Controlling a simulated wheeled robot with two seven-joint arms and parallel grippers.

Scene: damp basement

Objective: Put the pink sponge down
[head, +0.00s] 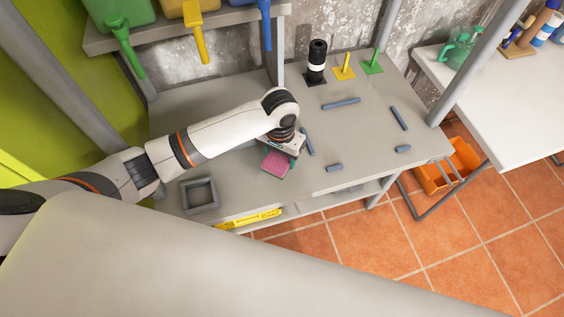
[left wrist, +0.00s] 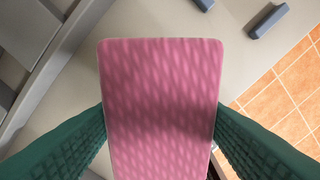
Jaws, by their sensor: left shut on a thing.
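The pink sponge (head: 276,163) is a flat pink block with a patterned face. It also fills the middle of the left wrist view (left wrist: 160,85). My left gripper (head: 284,152) is shut on it, with a dark green finger on each side in the left wrist view (left wrist: 160,130). The sponge is over the front part of the grey table (head: 235,175). I cannot tell whether it touches the tabletop. The right gripper is not in view.
A grey square frame (head: 200,195) stands left of the sponge. Several grey bars, one a long bar (head: 341,103), lie to its right. A black cylinder (head: 316,62), a yellow piece (head: 344,70) and a green piece (head: 373,65) stand at the back. An orange crate (head: 445,168) is on the floor.

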